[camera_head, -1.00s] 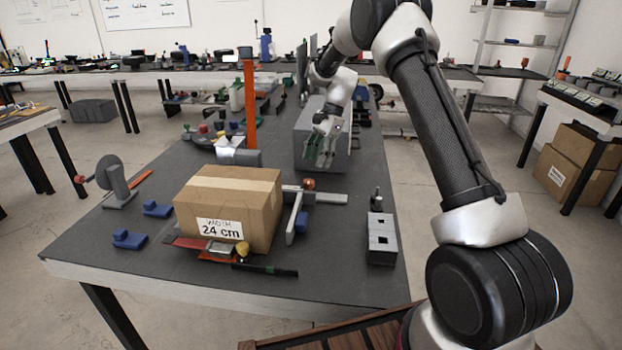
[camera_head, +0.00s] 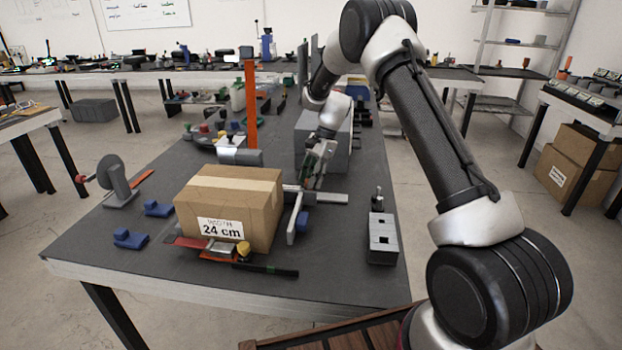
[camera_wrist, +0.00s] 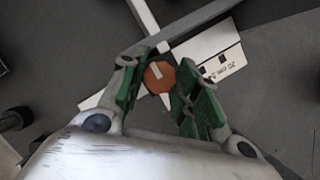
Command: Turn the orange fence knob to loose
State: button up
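The orange knob (camera_wrist: 159,77) is a small faceted disc with a pale mark across its top. It sits where the light bars of the fence (camera_head: 295,217) meet, at the right side of the cardboard box. My gripper (camera_head: 313,177) is low over this spot in the head view and hides the knob there. In the wrist view my gripper (camera_wrist: 159,70) has its green-padded fingers spread, one on each side of the knob. Whether the pads touch the knob cannot be told.
The box marked 24 cm (camera_head: 225,205) stands close on the left. A grey block (camera_head: 380,240) with square holes and a post is at the right. A large grey block (camera_head: 335,150) stands behind my gripper. Blue pieces (camera_head: 130,239) lie at the left.

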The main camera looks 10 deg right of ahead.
jog(key=shift+c, duration=1.1)
jog(key=shift+n, duration=0.3)
jog(key=n+g, duration=0.1)
jog(key=n, duration=0.2)
jog(key=shift+w+a+h, duration=0.1)
jog(key=shift+w+h, duration=0.05)
jog(key=shift+h, duration=0.15)
jog(key=n, duration=0.2)
jog(key=n+g+h, duration=0.1)
jog(key=n, duration=0.2)
jog(key=shift+h, duration=0.3)
jog(key=n, duration=0.2)
jog(key=n+g+h, duration=0.1)
jog(key=n, duration=0.1)
jog(key=shift+a+h, duration=0.15)
jog(key=shift+h, duration=0.15)
jog(key=shift+n+h, duration=0.6)
jog(key=shift+n, duration=1.5)
